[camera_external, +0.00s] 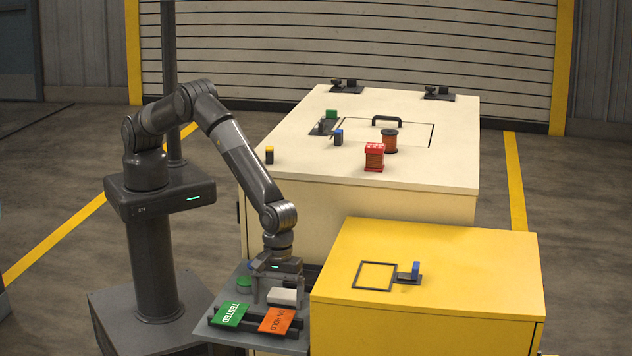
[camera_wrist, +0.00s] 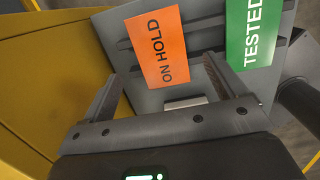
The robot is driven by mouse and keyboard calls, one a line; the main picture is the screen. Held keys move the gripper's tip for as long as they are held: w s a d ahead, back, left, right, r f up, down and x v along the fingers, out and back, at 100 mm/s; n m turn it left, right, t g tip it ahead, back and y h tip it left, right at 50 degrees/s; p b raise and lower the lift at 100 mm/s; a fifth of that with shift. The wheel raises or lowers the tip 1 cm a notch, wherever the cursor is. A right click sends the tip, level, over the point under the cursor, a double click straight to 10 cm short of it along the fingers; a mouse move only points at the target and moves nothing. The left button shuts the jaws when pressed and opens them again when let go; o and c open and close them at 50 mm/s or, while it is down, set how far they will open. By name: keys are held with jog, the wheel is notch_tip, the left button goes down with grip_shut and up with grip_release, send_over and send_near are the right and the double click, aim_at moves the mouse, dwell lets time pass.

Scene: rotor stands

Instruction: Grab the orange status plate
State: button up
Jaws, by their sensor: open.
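The orange status plate (camera_external: 277,320), marked ON HOLD, lies tilted on a dark rail of the grey tray (camera_external: 208,331) attached at my front. Beside it lies the green plate (camera_external: 230,314), marked TESTED. My gripper (camera_external: 281,299) is open and empty above the tray, just behind the orange plate. In the wrist view the orange plate (camera_wrist: 160,46) shows beyond and between the two fingers (camera_wrist: 162,68), apart from them as far as I can tell. The green plate (camera_wrist: 257,32) is to its right. A pale block (camera_wrist: 186,103) shows low between the fingers.
A yellow cabinet (camera_external: 430,250) stands close to the tray's right side, with a square outline and blue-tabbed holder on top. A cream bench (camera_external: 440,150) behind carries red, orange and other small parts. A green round item (camera_external: 244,282) sits at the tray's back left.

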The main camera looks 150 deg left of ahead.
aim_at(277, 319)
notch_tip(277, 319, down, 4)
jog(key=shift+w+d+f, duration=0.1)
jog(key=shift+c, duration=0.2)
jog(key=c, duration=1)
